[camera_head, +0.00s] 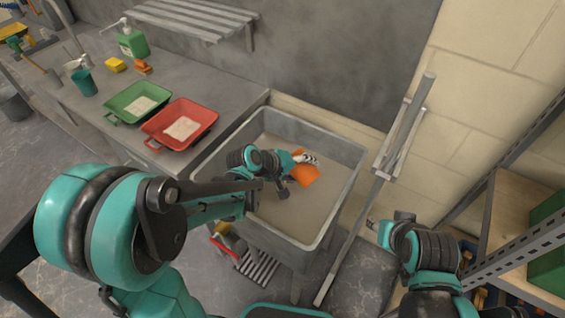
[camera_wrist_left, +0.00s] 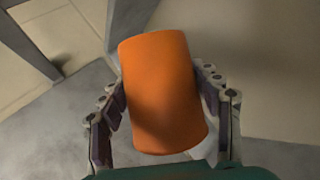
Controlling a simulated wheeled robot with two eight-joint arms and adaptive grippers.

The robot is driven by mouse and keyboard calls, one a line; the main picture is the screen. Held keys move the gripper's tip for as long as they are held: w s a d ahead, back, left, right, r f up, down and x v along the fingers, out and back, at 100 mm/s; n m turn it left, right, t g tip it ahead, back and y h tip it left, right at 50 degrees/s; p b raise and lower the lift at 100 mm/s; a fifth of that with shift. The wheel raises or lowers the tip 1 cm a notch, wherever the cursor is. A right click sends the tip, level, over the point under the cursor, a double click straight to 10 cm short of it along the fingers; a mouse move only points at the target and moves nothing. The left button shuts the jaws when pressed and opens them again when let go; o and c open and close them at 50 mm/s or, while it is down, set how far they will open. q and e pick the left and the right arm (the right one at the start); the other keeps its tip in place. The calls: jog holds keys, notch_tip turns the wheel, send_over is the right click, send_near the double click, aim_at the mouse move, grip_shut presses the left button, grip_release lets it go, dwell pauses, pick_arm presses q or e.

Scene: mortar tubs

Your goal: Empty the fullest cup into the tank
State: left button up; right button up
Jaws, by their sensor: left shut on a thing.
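My left gripper (camera_head: 308,160) is shut on an orange cup (camera_head: 305,177) over the grey tank (camera_head: 342,204). The tank is a rectangular tub on legs, with a flat grey-brown inside. In the left wrist view the orange cup (camera_wrist_left: 162,90) sits between the two fingers, its side wall facing the camera. The cup looks tilted; its mouth and contents are hidden. A teal cup (camera_head: 84,83) stands on the bench at the left, with a pale cup (camera_head: 71,67) beside it. My right gripper (camera_head: 373,224) is at the lower right, apart from the tank; its jaws are too small to read.
The bench holds a green tray (camera_head: 112,107) and a red tray (camera_head: 206,115) with pale powder, a green pump bottle (camera_head: 133,42) and a yellow sponge (camera_head: 115,65). A long-handled tool (camera_head: 376,185) leans right of the tank. A shelf rack (camera_head: 520,206) stands far right.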

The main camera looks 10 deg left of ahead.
pick_arm(q)
jog(key=shift+a+r+h, duration=0.1)
jog(key=shift+r+h, duration=0.2)
jog(key=shift+w+a+r+n+g+h, duration=0.25)
jog(key=shift+w+a+n+g+h, duration=0.1)
jog(key=shift+a+n+g, duration=0.1)
jog(key=shift+w+a+r, duration=0.2)
jog(key=shift+w+a, duration=0.05)
jog(key=shift+a, duration=0.05)
jog(key=shift+w+a+r+n+g+h+b, duration=0.2)
jog(key=shift+a+r+n+g+h, duration=0.15)
jog(key=shift+h, duration=0.2)
jog(key=shift+w+a+r+n+g+h+b, duration=0.15)
jog(key=shift+r+n+g+h, duration=0.1)
jog(key=shift+n+h, duration=0.2)
dwell(1.1)
